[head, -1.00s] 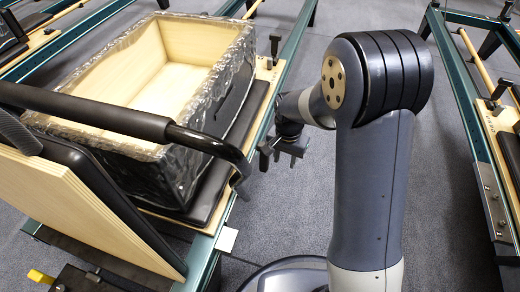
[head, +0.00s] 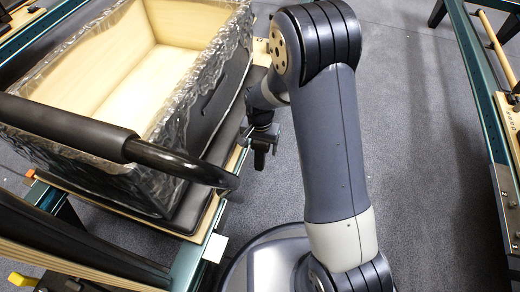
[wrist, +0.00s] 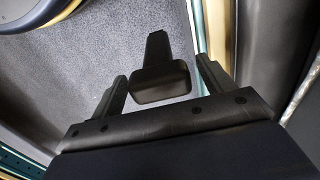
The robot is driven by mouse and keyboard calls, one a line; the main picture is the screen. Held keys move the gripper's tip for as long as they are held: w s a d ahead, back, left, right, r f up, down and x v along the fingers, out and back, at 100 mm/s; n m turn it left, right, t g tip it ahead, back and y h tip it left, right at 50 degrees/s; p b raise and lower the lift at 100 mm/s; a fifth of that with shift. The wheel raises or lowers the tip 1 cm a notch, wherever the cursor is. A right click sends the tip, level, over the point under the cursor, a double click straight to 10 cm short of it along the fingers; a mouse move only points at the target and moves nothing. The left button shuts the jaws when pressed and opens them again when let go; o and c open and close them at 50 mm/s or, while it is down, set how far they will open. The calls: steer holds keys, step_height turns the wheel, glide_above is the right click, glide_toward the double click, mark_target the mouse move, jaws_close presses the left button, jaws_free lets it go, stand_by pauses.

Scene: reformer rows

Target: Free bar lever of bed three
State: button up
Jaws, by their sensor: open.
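My gripper (head: 262,138) hangs beside the near reformer bed, close to its side edge. In the wrist view my gripper (wrist: 163,88) has its two fingers apart. A black paddle-shaped piece with a narrow stem (wrist: 160,82) shows between the fingers, over grey floor. It looks like the bar lever, but I cannot tell for sure, nor whether a finger touches it. The bed's foot bar has a black padded grip (head: 60,125) and a curved dark end (head: 190,167). In the head view my gripper and arm hide most of the lever area.
A wooden box (head: 175,25) wrapped in clear plastic stands on the bed's black pad. The bed's green rail (head: 190,262) runs along its side. Another reformer (head: 480,100) stands at the right. Grey carpet (head: 420,160) between the beds is clear.

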steer(key=shift+f, duration=0.65)
steer(key=c, duration=1.4)
